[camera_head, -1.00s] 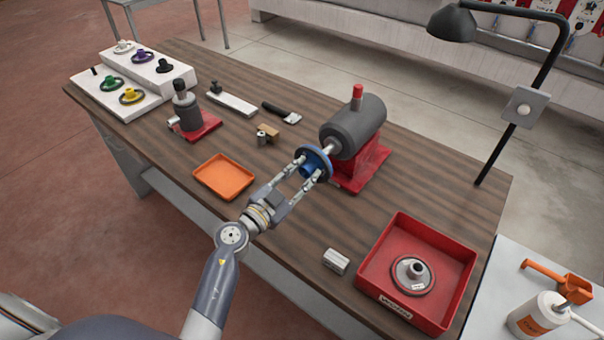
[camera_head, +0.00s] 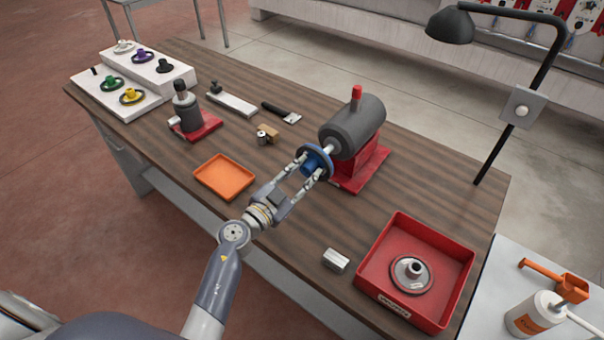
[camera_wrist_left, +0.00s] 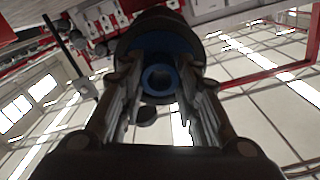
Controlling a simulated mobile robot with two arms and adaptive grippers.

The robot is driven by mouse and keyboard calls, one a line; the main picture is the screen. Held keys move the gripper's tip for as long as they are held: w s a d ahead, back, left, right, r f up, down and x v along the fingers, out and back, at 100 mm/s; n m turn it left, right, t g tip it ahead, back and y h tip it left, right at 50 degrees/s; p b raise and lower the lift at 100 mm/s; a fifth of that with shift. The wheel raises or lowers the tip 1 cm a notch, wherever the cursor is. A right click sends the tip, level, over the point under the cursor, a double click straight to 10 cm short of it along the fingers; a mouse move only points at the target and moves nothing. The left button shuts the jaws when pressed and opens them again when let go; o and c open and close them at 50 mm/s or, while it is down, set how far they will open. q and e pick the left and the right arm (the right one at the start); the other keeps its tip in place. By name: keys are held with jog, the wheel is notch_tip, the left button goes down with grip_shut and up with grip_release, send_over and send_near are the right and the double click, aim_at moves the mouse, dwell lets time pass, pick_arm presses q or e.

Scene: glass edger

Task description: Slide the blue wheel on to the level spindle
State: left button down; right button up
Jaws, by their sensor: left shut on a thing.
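The blue wheel (camera_head: 316,160) is a disc with a blue hub, standing on edge at the near end of the level spindle (camera_head: 331,147). The spindle juts from the grey motor housing (camera_head: 352,127) on a red base. My left gripper (camera_head: 308,171) is shut on the blue hub, with a finger on either side. In the left wrist view the hub (camera_wrist_left: 159,80) shows as a blue ring between the fingers. The wheel hides the spindle's end, so I cannot tell how far it is on. My right gripper is not in view.
A red tray (camera_head: 463,262) with a grey wheel (camera_head: 412,273) stands at the right, a metal block (camera_head: 336,260) beside it. An orange tray (camera_head: 224,176) lies left of my arm. A second spindle stand (camera_head: 187,112) is upright on a red base. A lamp (camera_head: 520,110) stands behind.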

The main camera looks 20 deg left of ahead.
aim_at(317, 161)
pick_arm(q)
jog(key=shift+p+x, duration=0.4)
jog(key=shift+x, duration=3.05)
jog(key=c, duration=1.1)
grip_release()
jog(key=shift+s+f, duration=0.15)
jog(key=shift+s, duration=0.05)
jog(key=shift+s+a, duration=0.1)
jog(key=shift+s, duration=0.15)
jog(key=v, duration=1.1)
jog(key=shift+r, duration=0.2)
jog(key=shift+a, duration=0.1)
